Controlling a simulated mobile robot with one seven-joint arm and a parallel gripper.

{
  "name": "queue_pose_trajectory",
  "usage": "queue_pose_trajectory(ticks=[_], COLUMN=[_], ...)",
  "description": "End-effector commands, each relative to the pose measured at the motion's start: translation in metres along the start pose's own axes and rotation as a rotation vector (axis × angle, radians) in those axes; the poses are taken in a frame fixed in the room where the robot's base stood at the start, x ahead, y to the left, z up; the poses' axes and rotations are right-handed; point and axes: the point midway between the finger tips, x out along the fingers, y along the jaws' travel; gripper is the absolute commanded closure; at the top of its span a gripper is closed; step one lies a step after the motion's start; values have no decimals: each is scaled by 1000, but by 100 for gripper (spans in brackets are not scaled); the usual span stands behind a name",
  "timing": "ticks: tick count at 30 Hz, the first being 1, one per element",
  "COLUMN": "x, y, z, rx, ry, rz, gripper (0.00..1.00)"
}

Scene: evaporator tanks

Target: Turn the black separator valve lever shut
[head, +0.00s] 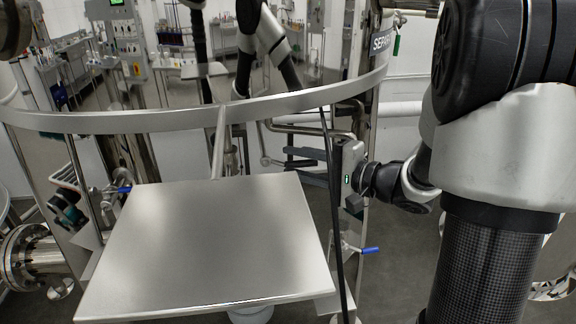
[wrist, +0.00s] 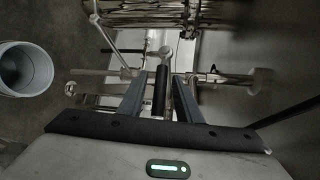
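The black lever (wrist: 160,92) shows in the wrist view as a dark bar running up to a round silver end. It lies between the two fingers of my gripper (wrist: 161,76). The fingers are apart, with a gap to the lever visible on at least the right side; I cannot tell whether the left finger touches it. In the head view my gripper (head: 291,163) reaches left from the right, behind the steel table and below the tank's ring. I cannot clearly make out the black lever in the head view.
A steel table top (head: 210,245) fills the front. A curved steel ring (head: 200,119) spans above it. Blue-handled valves stand at left (head: 123,189) and right (head: 370,250). A thin dark cable or rod (head: 334,200) runs down near my gripper. A pale bucket (wrist: 22,68) stands left in the wrist view.

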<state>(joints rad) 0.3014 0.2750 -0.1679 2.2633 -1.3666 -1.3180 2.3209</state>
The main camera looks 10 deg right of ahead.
Motion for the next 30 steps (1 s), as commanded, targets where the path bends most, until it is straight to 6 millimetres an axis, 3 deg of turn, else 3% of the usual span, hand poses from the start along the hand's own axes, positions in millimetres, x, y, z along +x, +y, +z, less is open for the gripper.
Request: queue_pose_trajectory(ticks=[6,16,22,30], x=[22,24,24,25], y=[1,0,0,0], z=[0,0,0,-1], rx=[0,0,0,3], ry=[0,1,1,0], rz=[1,1,0,-2], gripper=[69,69,100,100])
